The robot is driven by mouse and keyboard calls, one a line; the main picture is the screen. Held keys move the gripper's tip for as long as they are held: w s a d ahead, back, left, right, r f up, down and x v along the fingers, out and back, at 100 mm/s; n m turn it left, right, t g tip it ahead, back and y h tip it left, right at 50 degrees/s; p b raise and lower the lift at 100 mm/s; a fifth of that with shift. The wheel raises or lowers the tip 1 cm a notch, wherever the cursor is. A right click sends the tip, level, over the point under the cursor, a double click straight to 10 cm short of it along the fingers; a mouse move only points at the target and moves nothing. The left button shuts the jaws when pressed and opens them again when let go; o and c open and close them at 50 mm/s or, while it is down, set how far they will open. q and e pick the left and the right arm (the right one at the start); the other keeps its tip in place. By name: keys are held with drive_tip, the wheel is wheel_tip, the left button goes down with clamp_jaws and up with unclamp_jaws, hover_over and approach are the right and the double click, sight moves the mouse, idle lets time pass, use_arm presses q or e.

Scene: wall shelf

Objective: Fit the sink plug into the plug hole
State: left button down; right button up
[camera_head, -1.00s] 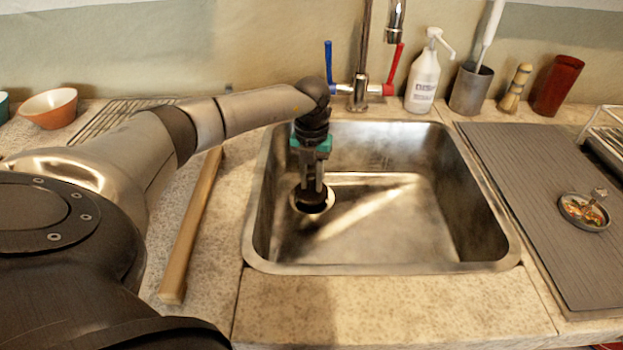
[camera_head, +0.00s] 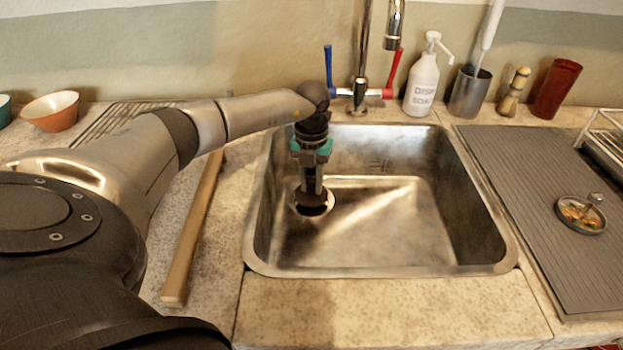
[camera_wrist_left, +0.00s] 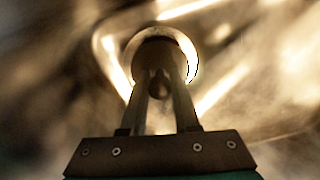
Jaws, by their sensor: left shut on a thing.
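My left gripper (camera_head: 312,184) points down into the steel sink (camera_head: 400,255) and is shut on the stem of the dark sink plug (camera_head: 311,198). The plug hole (camera_head: 329,205) is a pale ring in the left part of the sink floor. The plug is over it and hides most of its dark opening. In the left wrist view, the plug (camera_wrist_left: 150,49) shows beyond the fingers (camera_wrist_left: 158,88), with the bright ring of the hole (camera_wrist_left: 188,50) visible at its top and right. I cannot tell whether the plug sits in the hole or just above it. My right gripper is not in view.
The tap (camera_head: 360,85) with blue and red levers stands behind the sink. A soap bottle (camera_head: 421,85), metal cup (camera_head: 469,95) and red tumbler (camera_head: 557,90) stand back right. A ridged grey board (camera_head: 540,200) lies at right. A wooden bar (camera_head: 193,235) lies left of the sink.

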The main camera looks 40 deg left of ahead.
sight(312, 178)
use_arm(q)
drive_tip(key=shift+f+b, duration=0.7)
drive_tip(key=shift+f, duration=0.45)
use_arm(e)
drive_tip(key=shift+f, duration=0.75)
use_arm(q)
drive_tip(key=c, duration=0.6)
unclamp_jaws()
drive_tip(key=shift+s+f, duration=0.1)
wheel_tip(312, 178, up, 8)
drive_tip(key=p, duration=0.2)
drive_tip(key=shift+p, duration=0.3)
wheel_tip(312, 178, up, 8)
drive_tip(key=shift+f+p, duration=0.25)
drive_tip(key=shift+p, duration=0.75)
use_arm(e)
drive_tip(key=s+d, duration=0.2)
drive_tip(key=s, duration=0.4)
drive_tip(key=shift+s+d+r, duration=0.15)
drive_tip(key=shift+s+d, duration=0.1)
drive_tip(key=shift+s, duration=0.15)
